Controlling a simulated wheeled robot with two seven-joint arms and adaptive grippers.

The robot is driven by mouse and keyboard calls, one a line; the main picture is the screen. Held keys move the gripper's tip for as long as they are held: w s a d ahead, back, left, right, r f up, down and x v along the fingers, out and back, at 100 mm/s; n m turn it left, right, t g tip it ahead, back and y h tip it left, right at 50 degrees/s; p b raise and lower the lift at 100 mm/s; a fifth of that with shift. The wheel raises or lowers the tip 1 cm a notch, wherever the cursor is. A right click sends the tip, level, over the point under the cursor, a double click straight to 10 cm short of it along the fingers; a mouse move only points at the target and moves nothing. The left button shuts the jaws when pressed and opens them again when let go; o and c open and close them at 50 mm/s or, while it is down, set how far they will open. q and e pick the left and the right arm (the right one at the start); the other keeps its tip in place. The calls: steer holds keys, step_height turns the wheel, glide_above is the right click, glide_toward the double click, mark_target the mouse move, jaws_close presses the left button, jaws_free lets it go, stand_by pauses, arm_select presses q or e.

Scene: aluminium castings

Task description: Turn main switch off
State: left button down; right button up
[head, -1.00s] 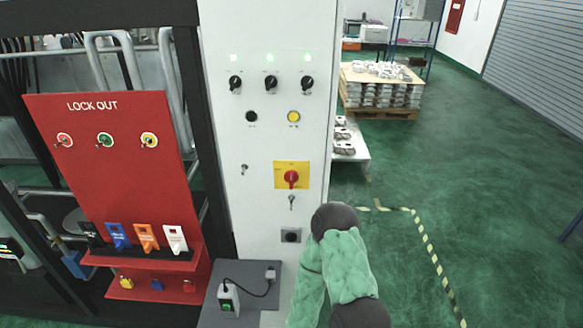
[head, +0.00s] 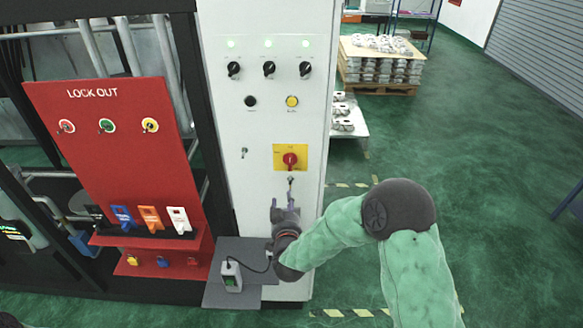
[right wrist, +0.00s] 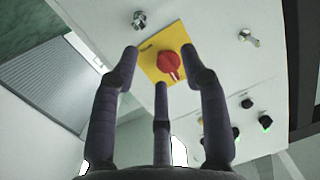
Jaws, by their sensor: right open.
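The main switch, a red rotary knob (head: 290,159) on a yellow plate (head: 278,151), is on the front of the white control cabinet (head: 262,125). In the right wrist view the red knob (right wrist: 169,62) shows from close by, on its tilted yellow plate (right wrist: 150,48). My right gripper (head: 284,198) is open and empty, just below the switch, with its fingers pointing up. In the right wrist view its fingers (right wrist: 160,62) spread below and beside the knob, apparently without touching it. My left gripper is not in view.
A key lock (head: 244,152) sits left of the switch. Black selector knobs (head: 269,68) and a yellow button (head: 292,101) are above. A red lockout board (head: 105,110) stands at left; a grey ledge with a small box (head: 231,272) is below.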

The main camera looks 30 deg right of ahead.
steer(key=h, duration=0.2)
glide_toward(292, 165)
steer(key=s, duration=0.2)
steer(key=m, duration=0.1)
steer(key=shift+t, duration=0.3)
steer(key=x, duration=0.3)
steer(key=p+x, duration=0.1)
steer(key=x, duration=0.3)
steer(key=p+x, duration=0.1)
steer(key=x, duration=0.2)
steer(key=shift+w+a+f, duration=0.2)
steer(key=shift+w+a, duration=0.05)
steer(key=shift+w, duration=0.3)
jaws_close()
